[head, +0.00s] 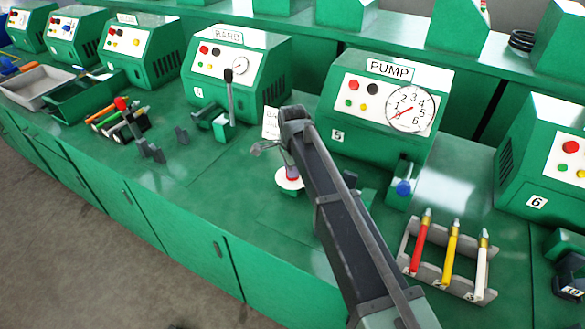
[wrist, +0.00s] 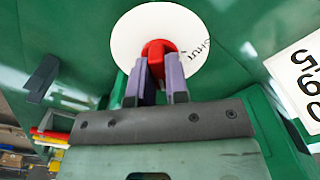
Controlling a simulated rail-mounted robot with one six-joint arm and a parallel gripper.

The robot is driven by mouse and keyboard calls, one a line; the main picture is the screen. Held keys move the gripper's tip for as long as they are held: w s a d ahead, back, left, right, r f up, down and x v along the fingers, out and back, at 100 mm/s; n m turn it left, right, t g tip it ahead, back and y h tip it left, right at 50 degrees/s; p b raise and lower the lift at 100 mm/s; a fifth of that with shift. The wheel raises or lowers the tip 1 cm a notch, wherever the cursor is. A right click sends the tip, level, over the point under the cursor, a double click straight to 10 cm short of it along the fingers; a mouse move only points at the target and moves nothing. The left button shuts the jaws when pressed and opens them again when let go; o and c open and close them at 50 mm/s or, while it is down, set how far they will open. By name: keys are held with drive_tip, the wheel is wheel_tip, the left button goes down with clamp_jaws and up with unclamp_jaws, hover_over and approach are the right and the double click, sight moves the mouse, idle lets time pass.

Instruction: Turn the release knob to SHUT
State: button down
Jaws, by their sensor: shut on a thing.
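A red release knob (wrist: 158,46) stands on a white round dial (wrist: 128,38) in the wrist view. The word SHUT is printed near the dial's right edge; no other word on it is visible. My gripper (wrist: 159,82) has its two grey fingers closed on the knob's sides. In the head view the dial (head: 290,184) lies on the green bench in front of the PUMP machine (head: 388,70), and my gripper (head: 291,171) points down over it. My arm hides part of the dial and most of the knob there.
A white number card (wrist: 300,80) stands close at right in the wrist view. A blue-knobbed fitting (head: 404,187) and a rack (head: 446,272) of red, yellow and white pens are right of my arm. A black lever (head: 229,95) stands left. Bare bench lies front left.

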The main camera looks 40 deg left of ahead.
drive_tip(key=n, duration=0.8)
drive_tip(key=shift+n, duration=0.3)
drive_tip(key=n, duration=0.4)
drive_tip(key=shift+n, duration=0.3)
drive_tip(key=n, duration=0.4)
drive_tip(key=shift+n, duration=0.3)
drive_tip(key=c, duration=1.1)
unclamp_jaws()
